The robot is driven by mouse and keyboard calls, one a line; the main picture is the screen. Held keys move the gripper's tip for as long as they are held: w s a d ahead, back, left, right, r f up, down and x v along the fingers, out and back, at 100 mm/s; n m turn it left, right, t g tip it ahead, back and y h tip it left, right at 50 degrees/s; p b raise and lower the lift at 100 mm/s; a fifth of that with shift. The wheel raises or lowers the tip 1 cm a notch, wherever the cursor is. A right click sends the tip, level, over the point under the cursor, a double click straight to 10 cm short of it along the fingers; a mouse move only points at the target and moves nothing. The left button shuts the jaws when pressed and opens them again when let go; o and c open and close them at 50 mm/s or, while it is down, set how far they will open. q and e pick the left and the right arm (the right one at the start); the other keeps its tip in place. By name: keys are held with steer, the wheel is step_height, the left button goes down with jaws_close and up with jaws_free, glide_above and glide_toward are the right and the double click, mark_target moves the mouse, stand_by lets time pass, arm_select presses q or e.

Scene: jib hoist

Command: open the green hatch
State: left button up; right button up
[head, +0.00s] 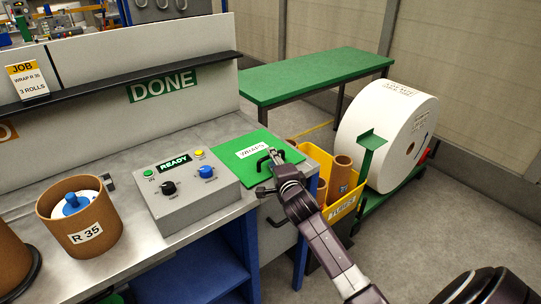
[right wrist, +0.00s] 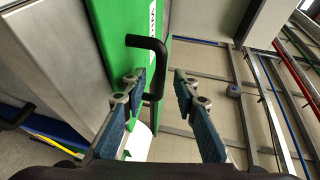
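The green hatch (head: 228,148) lies flat and closed on the bench, with a white WRAPS label on it. It also shows in the right wrist view (right wrist: 117,62). Its black bar handle (right wrist: 147,43) is near the hatch's right edge in the head view (head: 262,161). My right gripper (head: 269,172) is at the handle. In the right wrist view its two fingers (right wrist: 158,82) are spread, with the handle's lower end between their tips and a gap to the right finger. Contact with the left finger is unclear. My left gripper is not in view.
A grey control box (head: 187,194) with a READY display stands left of the hatch. A yellow bin (head: 343,211) with brown tubes is right of the bench. A large white roll (head: 385,135) and a green table (head: 315,75) stand behind. An R 35 canister (head: 83,226) is at left.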

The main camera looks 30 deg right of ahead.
steer(key=shift+x, duration=1)
steer(key=shift+w+d+f, duration=0.1)
steer(key=shift+w, duration=0.3)
jaws_close()
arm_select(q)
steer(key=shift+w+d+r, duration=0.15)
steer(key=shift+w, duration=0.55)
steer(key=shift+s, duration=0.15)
